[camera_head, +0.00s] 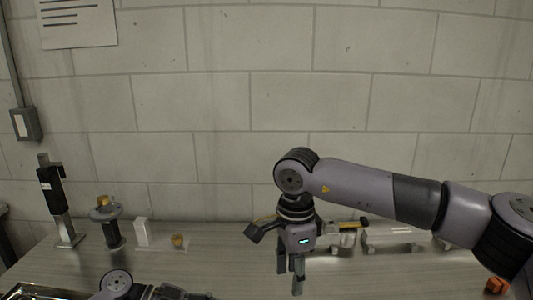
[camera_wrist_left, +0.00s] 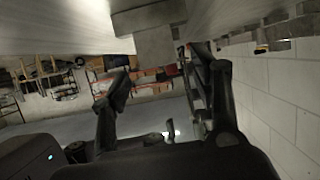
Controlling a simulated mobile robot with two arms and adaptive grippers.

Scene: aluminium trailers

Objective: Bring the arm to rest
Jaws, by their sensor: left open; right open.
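My right arm (camera_head: 360,184) reaches in from the right in the head view, and its gripper (camera_head: 290,278) hangs fingers down over the table. The right gripper is open with nothing seen between its fingers. Part of my left arm (camera_head: 116,282) shows at the bottom left of the head view. My left gripper (camera_wrist_left: 160,70) shows in the left wrist view, its two dark fingers spread apart with nothing held between them. Its fingers are not clearly visible in the head view.
The table (camera_head: 215,262) runs along a block wall. A black device on a stand (camera_head: 52,195), a dark round-topped holder (camera_head: 110,225), a white block (camera_head: 142,232) and a small tan piece (camera_head: 178,240) stand left. Metal parts (camera_head: 390,240) lie behind my right gripper; an orange piece (camera_head: 496,285) sits right.

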